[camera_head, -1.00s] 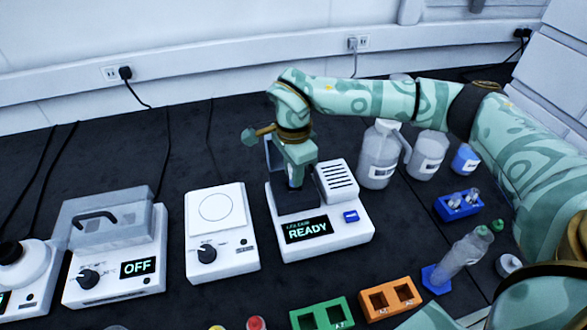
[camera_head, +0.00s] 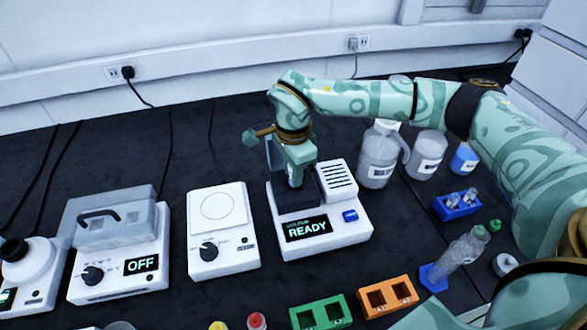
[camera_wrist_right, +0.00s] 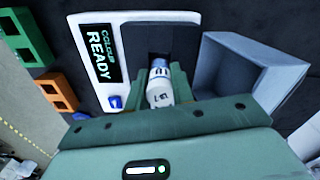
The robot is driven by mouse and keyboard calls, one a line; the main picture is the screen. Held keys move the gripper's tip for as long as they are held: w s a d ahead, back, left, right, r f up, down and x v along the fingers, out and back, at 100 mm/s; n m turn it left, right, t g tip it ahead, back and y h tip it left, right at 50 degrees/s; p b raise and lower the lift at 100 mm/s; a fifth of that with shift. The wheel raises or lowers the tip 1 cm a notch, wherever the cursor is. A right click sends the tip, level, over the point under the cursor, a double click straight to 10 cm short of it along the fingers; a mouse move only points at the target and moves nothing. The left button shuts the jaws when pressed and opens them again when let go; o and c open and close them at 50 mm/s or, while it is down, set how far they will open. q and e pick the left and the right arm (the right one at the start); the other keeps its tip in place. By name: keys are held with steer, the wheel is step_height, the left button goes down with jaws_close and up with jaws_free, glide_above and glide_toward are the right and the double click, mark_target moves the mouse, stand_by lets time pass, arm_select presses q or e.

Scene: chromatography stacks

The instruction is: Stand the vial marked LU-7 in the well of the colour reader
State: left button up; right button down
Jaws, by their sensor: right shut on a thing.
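The colour reader (camera_head: 340,235) is a white box with a READY screen and a dark well block at its back. My right gripper (camera_wrist_right: 160,88) is shut on a white-labelled vial (camera_wrist_right: 160,82) with a blue band; its partly readable mark looks like LU-7. In the head view this gripper (camera_head: 296,182) points down at the dark block, and the vial is mostly hidden there. In the wrist view the vial's far end is at the dark square opening; I cannot tell how deep it sits. A blue-grey open lid (camera_wrist_right: 240,75) stands beside the block. My left gripper is not in view.
A white plate device (camera_head: 222,230) and a device marked OFF (camera_head: 120,265) stand left of the reader. Green (camera_head: 320,313) and orange (camera_head: 387,296) racks lie in front.

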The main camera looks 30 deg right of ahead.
steer(key=shift+f, duration=0.1)
steer(key=shift+f+b, duration=0.4)
steer(key=shift+f, duration=0.75)
steer(key=shift+s+f, duration=0.15)
steer(key=shift+f, duration=0.05)
